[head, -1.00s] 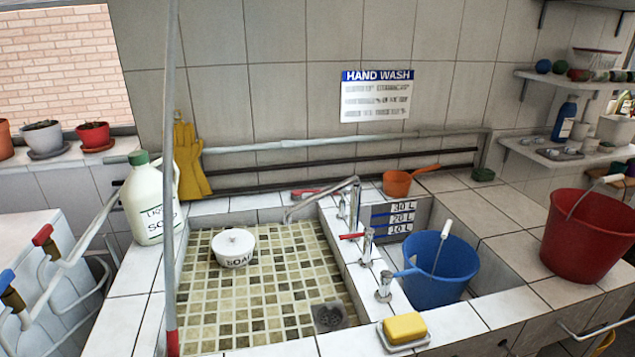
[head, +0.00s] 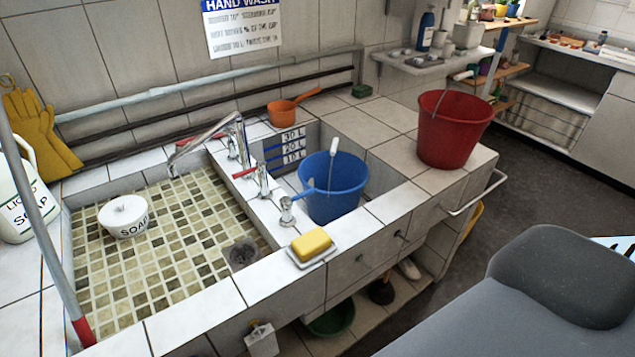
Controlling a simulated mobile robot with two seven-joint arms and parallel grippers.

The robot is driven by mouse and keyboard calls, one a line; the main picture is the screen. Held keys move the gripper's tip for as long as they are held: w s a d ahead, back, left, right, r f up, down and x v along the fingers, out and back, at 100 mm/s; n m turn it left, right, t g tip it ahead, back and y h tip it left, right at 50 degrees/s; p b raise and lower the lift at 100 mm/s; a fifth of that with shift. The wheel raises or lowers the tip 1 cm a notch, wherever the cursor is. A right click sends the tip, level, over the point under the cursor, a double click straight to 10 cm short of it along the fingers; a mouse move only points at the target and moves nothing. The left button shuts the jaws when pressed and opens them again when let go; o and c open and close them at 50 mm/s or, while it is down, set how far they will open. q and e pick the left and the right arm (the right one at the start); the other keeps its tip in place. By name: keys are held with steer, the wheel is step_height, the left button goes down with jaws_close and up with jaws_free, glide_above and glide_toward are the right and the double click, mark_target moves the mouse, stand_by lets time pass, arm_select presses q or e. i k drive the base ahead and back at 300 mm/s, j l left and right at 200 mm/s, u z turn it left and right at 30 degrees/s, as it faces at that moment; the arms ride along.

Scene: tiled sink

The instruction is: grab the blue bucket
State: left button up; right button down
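The blue bucket (head: 333,190) stands upright in the small tiled basin right of the main sink. Its thin wire handle with a white grip (head: 334,147) stands raised above the rim. A tap with a blue lever (head: 288,208) is close to its left side, and the lever overlaps the bucket in the picture. Neither of my grippers is in view. A grey rounded part at the lower right appears to be mine.
A red bucket (head: 453,127) stands on the counter to the right. A yellow sponge on a dish (head: 311,246) lies on the front ledge. An orange pan (head: 289,108) sits behind. The dark floor on the right is open.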

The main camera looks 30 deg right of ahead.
mark_target(339, 180)
steer(key=i+l+z, duration=0.1)
steer(key=l+z, duration=0.15)
steer(key=l, duration=0.15)
steer(key=i+l+z, duration=0.1)
steer(key=l+z, duration=0.15)
steer(key=l, duration=0.15)
steer(key=i+l+z, duration=0.2)
steer(key=l, duration=0.15)
